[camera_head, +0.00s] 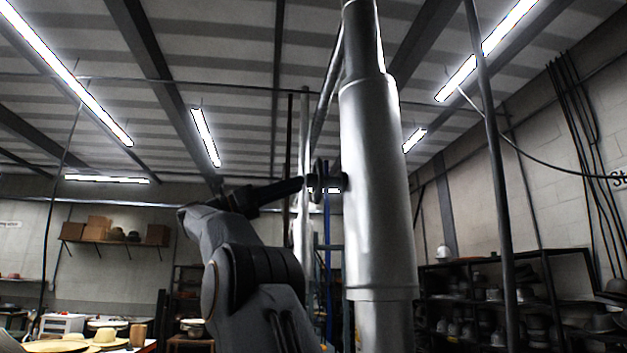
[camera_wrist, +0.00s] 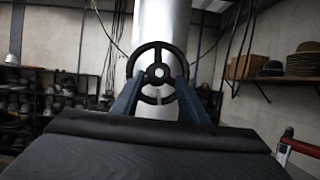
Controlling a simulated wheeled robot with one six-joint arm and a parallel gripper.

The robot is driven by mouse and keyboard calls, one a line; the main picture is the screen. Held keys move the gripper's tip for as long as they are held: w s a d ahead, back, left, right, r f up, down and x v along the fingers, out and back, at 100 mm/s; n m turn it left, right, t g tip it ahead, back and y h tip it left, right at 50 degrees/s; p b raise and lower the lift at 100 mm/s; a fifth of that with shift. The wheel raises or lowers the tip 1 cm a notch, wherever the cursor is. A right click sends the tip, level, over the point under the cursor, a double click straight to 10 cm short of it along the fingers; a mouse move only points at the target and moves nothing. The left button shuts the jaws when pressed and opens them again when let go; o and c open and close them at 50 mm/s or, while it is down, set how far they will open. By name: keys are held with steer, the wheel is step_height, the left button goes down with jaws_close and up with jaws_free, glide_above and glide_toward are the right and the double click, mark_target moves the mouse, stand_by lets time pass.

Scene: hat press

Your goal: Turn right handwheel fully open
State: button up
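A dark handwheel (camera_wrist: 158,47) with a round rim, a centre hub and spokes faces me in the wrist view, in front of a thick silver pipe. In the head view the handwheel (camera_head: 319,173) shows nearly edge-on at the pipe's left side. My gripper (camera_wrist: 158,82) is open, with its two blue-grey fingers apart, one on each side of the wheel's lower half. In the head view my gripper (camera_head: 302,185) reaches to the wheel from the left. I cannot tell whether the fingers touch the rim.
The silver pipe (camera_head: 377,200) stands upright close to my arm. A thin dark pole (camera_head: 492,150) stands to its right. Dark shelves (camera_head: 530,290) with hat forms line the right wall. A table with hats (camera_head: 105,338) is at lower left.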

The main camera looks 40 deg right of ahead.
mark_target(312, 181)
steer(key=p+x, duration=0.2)
steer(key=x, duration=0.3)
steer(key=shift+s+d+r, duration=0.1)
steer(key=shift+s+d, duration=0.05)
steer(key=shift+d, duration=0.15)
steer(key=c, duration=0.8)
steer(key=shift+o, duration=0.2)
steer(key=shift+d, duration=0.25)
steer(key=shift+a, duration=0.1)
